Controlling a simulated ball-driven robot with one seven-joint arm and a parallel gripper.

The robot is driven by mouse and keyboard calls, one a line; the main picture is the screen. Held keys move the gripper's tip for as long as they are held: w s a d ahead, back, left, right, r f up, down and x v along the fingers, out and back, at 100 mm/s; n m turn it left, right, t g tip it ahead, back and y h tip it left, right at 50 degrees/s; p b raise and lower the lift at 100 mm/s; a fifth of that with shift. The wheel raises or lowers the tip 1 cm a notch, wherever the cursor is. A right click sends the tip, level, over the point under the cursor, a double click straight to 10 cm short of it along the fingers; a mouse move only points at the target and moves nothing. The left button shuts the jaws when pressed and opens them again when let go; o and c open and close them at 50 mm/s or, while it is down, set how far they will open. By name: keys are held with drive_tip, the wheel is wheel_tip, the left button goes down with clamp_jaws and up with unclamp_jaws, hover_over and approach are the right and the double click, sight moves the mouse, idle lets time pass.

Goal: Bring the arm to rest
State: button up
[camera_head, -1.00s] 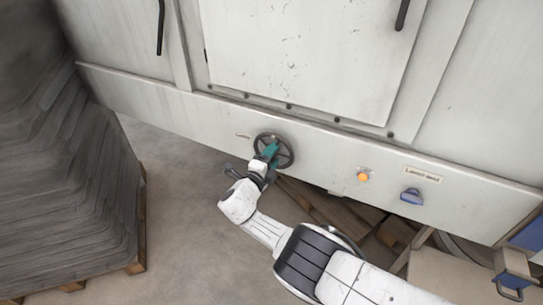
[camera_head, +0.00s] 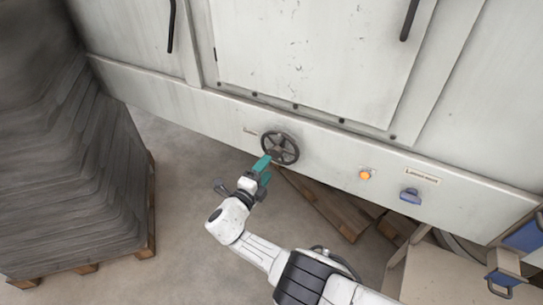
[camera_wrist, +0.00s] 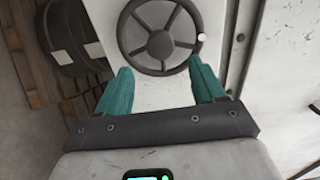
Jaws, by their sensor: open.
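My gripper (camera_head: 264,170) has teal fingers and is open and empty, just below and left of a dark spoked handwheel (camera_head: 280,148) on the machine's lower front panel. In the wrist view the handwheel (camera_wrist: 160,38) lies ahead, beyond the two spread fingertips (camera_wrist: 160,80), apart from them. My white arm reaches up from the lower right of the head view.
A tall grey stack (camera_head: 70,170) on a pallet stands left. Bare floor (camera_head: 185,170) lies between stack and arm.

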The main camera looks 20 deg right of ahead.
drive_tip(key=shift+v, duration=0.95)
drive_tip(key=shift+f, duration=0.1)
drive_tip(key=s+d+f+m+g+y+b, duration=0.1)
drive_tip(key=s+f+m+g+y, duration=0.3)
drive_tip(key=s+f+m, duration=0.6)
drive_tip(key=s+d+f+m+g+y+b, duration=0.1)
drive_tip(key=s+d+f+m+g+y, duration=0.3)
drive_tip(key=s+m, duration=0.85)
drive_tip(key=s+r+m+y+b, duration=0.1)
drive_tip(key=s+r+m+y, duration=0.2)
drive_tip(key=s+m, duration=0.7)
drive_tip(key=s+d+r+m+g+y+b, duration=0.1)
drive_tip(key=s+r+m+y, duration=0.2)
drive_tip(key=s+m, duration=0.7)
drive_tip(key=shift+s+m+g, duration=0.3)
drive_tip(key=shift+m, duration=0.55)
